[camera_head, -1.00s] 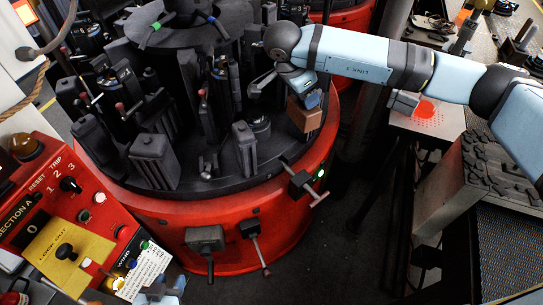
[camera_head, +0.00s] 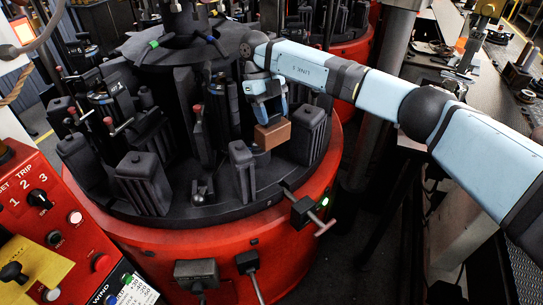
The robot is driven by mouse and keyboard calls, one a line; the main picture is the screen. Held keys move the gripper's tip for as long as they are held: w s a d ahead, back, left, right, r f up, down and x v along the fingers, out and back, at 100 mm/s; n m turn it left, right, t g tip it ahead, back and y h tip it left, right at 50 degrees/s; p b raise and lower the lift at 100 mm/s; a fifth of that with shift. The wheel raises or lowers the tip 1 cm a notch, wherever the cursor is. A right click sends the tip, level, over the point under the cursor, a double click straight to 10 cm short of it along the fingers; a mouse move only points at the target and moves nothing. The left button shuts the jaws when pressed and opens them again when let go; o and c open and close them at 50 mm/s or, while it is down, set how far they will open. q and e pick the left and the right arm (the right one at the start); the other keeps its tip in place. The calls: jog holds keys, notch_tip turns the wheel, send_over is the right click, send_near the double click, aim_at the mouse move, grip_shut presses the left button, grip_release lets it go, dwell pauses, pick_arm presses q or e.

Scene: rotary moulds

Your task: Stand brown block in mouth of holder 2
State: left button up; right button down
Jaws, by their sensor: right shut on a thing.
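The brown block (camera_head: 273,135) is a small box near the right side of the rotary table, in the head view. My right gripper (camera_head: 268,112) comes down from above and is shut on the block's upper part. The block looks upright and sits just above or on a dark holder part (camera_head: 259,158); I cannot tell whether they touch. Black holders stand around it, one to the right (camera_head: 308,135) and a slimmer one to the front left (camera_head: 243,170). No number marking holder 2 is readable on them. My left gripper is not in view.
The red round machine base (camera_head: 215,238) carries the black table, crowded with moulds and levers. A lever with a green light (camera_head: 302,211) sticks out at its right rim. A red control panel (camera_head: 45,215) fills the lower left.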

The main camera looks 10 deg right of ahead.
aim_at(271, 141)
notch_tip(271, 141, down, 8)
jog(key=shift+r+b, duration=0.15)
jog(key=shift+b, duration=0.55)
jog(key=shift+f, duration=2.7)
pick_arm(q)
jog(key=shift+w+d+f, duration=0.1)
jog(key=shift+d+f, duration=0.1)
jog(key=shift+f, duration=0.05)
pick_arm(e)
jog(key=shift+f+b, duration=0.1)
jog(key=shift+b, duration=0.25)
jog(key=c, duration=0.5)
grip_release()
jog(key=shift+c, duration=0.2)
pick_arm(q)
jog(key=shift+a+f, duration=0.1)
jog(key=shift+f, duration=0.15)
pick_arm(e)
jog(key=shift+o, duration=0.6)
